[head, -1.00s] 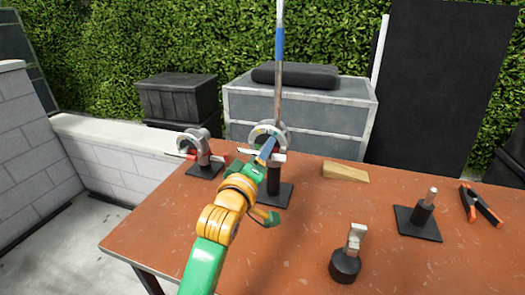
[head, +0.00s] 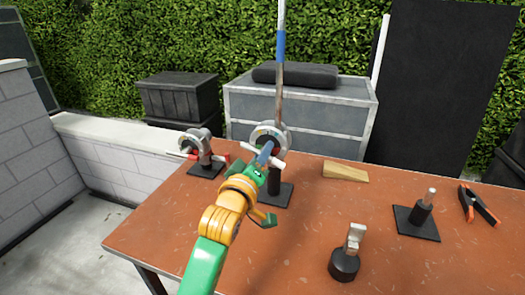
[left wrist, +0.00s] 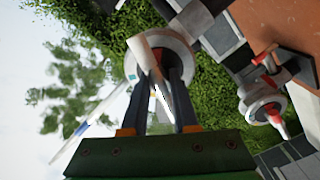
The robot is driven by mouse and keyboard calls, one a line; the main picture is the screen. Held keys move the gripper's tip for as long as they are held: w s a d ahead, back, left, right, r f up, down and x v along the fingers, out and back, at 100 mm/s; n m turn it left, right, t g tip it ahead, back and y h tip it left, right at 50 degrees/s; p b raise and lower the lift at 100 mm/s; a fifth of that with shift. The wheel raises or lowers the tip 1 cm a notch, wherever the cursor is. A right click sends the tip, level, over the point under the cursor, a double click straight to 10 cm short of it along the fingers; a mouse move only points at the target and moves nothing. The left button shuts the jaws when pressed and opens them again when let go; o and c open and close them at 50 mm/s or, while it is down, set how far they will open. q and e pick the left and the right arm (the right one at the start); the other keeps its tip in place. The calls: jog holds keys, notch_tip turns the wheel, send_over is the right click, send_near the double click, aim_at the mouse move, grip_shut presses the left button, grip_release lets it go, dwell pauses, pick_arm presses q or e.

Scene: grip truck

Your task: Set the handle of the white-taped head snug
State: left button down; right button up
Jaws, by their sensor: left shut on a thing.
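The middle grip head (head: 262,132) is a round grey head on a black stand, with an upright pole (head: 281,75) through it that carries a blue band. Its pale handle bar (head: 279,166) slants down to the right in the head view. My left gripper (head: 265,153) is shut on this handle, with its blue-grey fingers on either side of the bar. The left wrist view shows the white handle (left wrist: 146,58) between the fingers (left wrist: 160,85), in front of the round head. The fingers and wrist hide part of the head. My right gripper is not in view.
A second grip head (head: 204,145) with red parts stands at left on the table (head: 300,240). A wooden wedge (head: 345,172), a black-based pin stand (head: 418,222), a short black-based piece (head: 345,262) and an orange-tipped clamp (head: 478,204) lie to the right.

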pick_arm(q)
jog(key=m+p, duration=0.2)
jog(key=m, duration=0.2)
jog(key=shift+r+p, duration=0.15)
jog(key=shift+p, duration=0.25)
jog(key=m+p, duration=0.2)
jog(key=m, duration=0.3)
jog(key=m+p, duration=0.2)
jog(key=m, duration=0.2)
jog(key=shift+m+p, duration=0.55)
jog(key=shift+m, duration=1.55)
jog(key=shift+f, duration=0.2)
jog(key=c, duration=0.7)
grip_release()
jog(key=shift+d, duration=0.1)
jog(key=shift+v, duration=3.55)
